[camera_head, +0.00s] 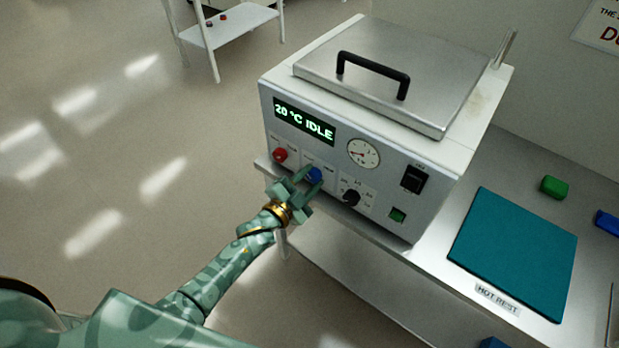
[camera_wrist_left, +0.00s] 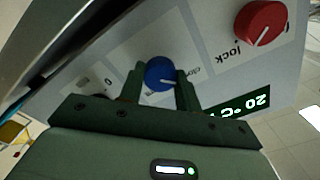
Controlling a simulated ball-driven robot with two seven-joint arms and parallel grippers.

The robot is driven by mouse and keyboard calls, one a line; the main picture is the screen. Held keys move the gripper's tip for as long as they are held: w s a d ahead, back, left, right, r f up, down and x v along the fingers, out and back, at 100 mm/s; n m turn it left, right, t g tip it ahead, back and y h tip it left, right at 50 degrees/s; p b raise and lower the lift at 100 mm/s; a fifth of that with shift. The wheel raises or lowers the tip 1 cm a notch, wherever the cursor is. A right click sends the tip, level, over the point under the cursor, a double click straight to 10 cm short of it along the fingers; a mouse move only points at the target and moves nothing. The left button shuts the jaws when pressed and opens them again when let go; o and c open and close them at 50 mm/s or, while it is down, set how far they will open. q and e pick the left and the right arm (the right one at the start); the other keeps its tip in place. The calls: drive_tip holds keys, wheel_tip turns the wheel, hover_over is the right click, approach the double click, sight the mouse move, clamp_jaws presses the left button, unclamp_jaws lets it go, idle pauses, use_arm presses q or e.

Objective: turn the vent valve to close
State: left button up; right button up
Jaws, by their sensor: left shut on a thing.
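The blue knob (camera_head: 314,174), which looks to be the vent valve, sits on the front panel of a white box-shaped device (camera_head: 437,175), below its display. My left gripper (camera_head: 305,181) reaches the panel from the lower left and is shut on this knob. In the left wrist view the blue knob (camera_wrist_left: 159,74) sits between the two green fingers. A short white pointer line on it runs toward the right of that picture. A partly covered label, seemingly starting "clo", is beside it. My right gripper is not in view.
A red knob (camera_head: 280,154) is left of the blue one, a black knob (camera_head: 351,197) right of it. The display (camera_head: 304,121) reads "20 °C IDLE". A gauge (camera_head: 363,153) and black switch (camera_head: 413,179) are farther right. A teal mat (camera_head: 515,250) lies on the bench.

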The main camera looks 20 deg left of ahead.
use_arm(q)
drive_tip(key=shift+f, duration=0.15)
drive_tip(key=o, duration=1)
drive_tip(key=shift+c, duration=0.2)
drive_tip(key=shift+s, duration=0.15)
drive_tip(key=shift+s+a, duration=0.2)
drive_tip(key=shift+s, duration=0.1)
drive_tip(key=p+v, duration=0.2)
drive_tip(key=v, duration=1.3)
drive_tip(key=shift+s, duration=0.2)
